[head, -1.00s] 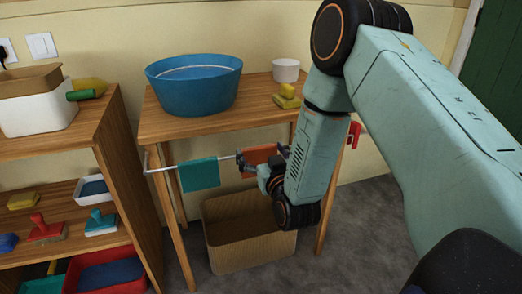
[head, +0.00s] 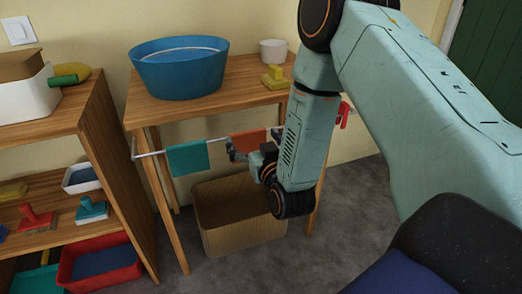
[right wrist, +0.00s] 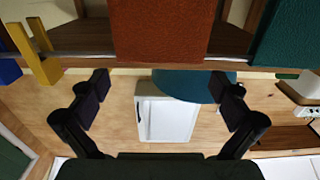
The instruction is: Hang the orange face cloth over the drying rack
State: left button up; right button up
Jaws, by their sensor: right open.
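The orange face cloth (head: 249,140) hangs over the pale rail of the drying rack (head: 221,139) at the front of the wooden table. It fills the upper middle of the right wrist view (right wrist: 162,28). My right gripper (head: 238,151) is open and empty, close by the cloth's lower part in the head view. In the right wrist view its two fingertips (right wrist: 163,86) are wide apart, with the cloth beyond them and no cloth visible between them. My right forearm hides the right part of the rail. My left gripper is not in view.
A teal cloth (head: 187,158) hangs left of the orange one. A brown bin (head: 240,218) stands below the rail. The table (head: 150,112) bears a blue basin (head: 178,70), a white cup (head: 273,50) and a yellow item (head: 273,78). A shelf unit (head: 100,140) stands left.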

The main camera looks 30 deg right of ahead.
jog(key=v, duration=1)
jog(key=shift+w, duration=0.1)
jog(key=x, duration=1.2)
jog(key=shift+r, duration=0.1)
jog(key=shift+r+p, duration=0.35)
jog(key=shift+r, duration=0.4)
jog(key=shift+f, duration=0.15)
